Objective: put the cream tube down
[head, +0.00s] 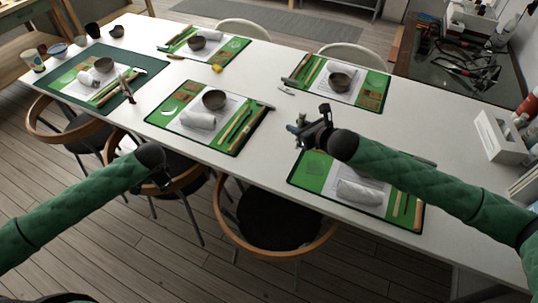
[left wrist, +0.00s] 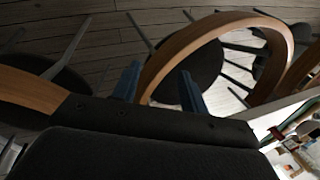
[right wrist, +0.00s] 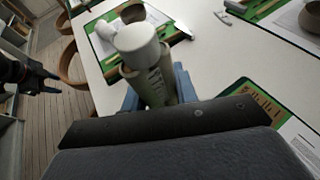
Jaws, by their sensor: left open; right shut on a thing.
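The cream tube (right wrist: 153,82) is pale with dark lettering and a white cap (right wrist: 137,42). It sits between the blue fingers of my right gripper (right wrist: 157,92), which is shut on it. In the head view my right gripper (head: 312,128) is over the white table (head: 268,145), near the far left corner of the nearest place mat; the tube is small and partly hidden there. Whether it touches the table cannot be told. My left gripper (head: 160,178) is low at the table's front side, by the chairs. In the left wrist view it (left wrist: 158,90) is open and empty.
Green place mats with bowls and rolled towels line the table; the nearest mat (head: 311,182) lies under my right arm. A small light item (head: 286,90) lies near the middle. Bare tabletop shows between the mats. Wooden chairs (head: 272,225) stand along the front edge.

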